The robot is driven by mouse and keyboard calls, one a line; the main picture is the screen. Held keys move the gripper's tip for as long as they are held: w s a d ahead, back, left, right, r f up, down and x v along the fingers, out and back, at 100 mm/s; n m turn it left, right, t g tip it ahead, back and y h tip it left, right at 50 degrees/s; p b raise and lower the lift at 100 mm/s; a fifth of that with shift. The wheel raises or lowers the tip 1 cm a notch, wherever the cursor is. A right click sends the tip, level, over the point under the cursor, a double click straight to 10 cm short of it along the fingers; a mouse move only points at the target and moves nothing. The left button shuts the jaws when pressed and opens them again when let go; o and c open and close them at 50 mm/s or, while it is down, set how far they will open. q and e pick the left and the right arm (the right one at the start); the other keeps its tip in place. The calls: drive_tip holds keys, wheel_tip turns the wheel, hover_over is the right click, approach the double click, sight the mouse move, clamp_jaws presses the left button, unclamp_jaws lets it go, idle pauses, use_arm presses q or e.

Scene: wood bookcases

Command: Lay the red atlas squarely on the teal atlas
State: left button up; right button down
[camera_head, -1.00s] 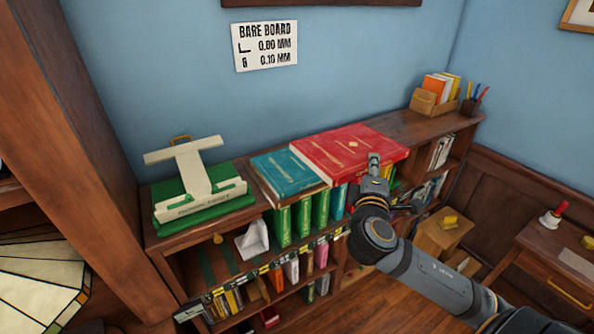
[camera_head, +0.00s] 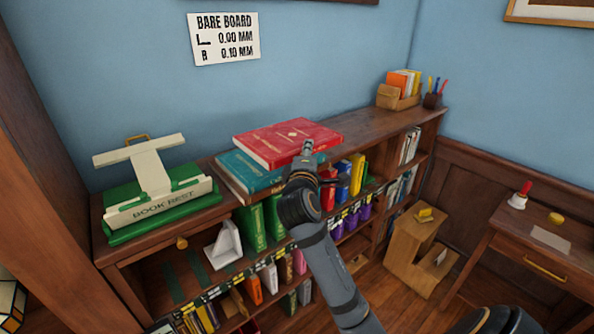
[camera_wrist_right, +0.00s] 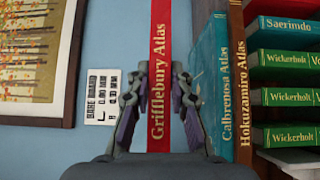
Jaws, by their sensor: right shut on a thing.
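The red atlas (camera_head: 285,139) is held flat over the teal atlas (camera_head: 238,172). My right gripper (camera_head: 307,158) is shut on its spine edge. In the right wrist view, turned sideways, the red spine (camera_wrist_right: 159,70) runs between my right fingers (camera_wrist_right: 158,95). A strip of blue wall shows between it and the teal spine (camera_wrist_right: 213,85), so the two are apart. The teal atlas lies on a brown atlas (camera_wrist_right: 240,80) on the bookcase top. Most of the teal cover is hidden under the red one; its left part shows. My left gripper is not in view.
A green and cream book rest (camera_head: 158,195) stands left of the atlases on the bookcase top. A letter holder (camera_head: 398,91) and pen cup (camera_head: 433,100) stand at the far right end. The bookcase top (camera_head: 375,133) between is clear. Upright books (camera_head: 343,180) fill the shelf below.

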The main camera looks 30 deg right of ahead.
drive_tip(key=w+f+p, duration=0.1)
drive_tip(key=w+f, duration=0.3)
drive_tip(key=f, duration=0.3)
drive_tip(key=shift+a+f, duration=0.4)
drive_tip(key=c, duration=1.5)
unclamp_jaws()
drive_tip(key=shift+s, duration=0.15)
drive_tip(key=shift+f, duration=0.15)
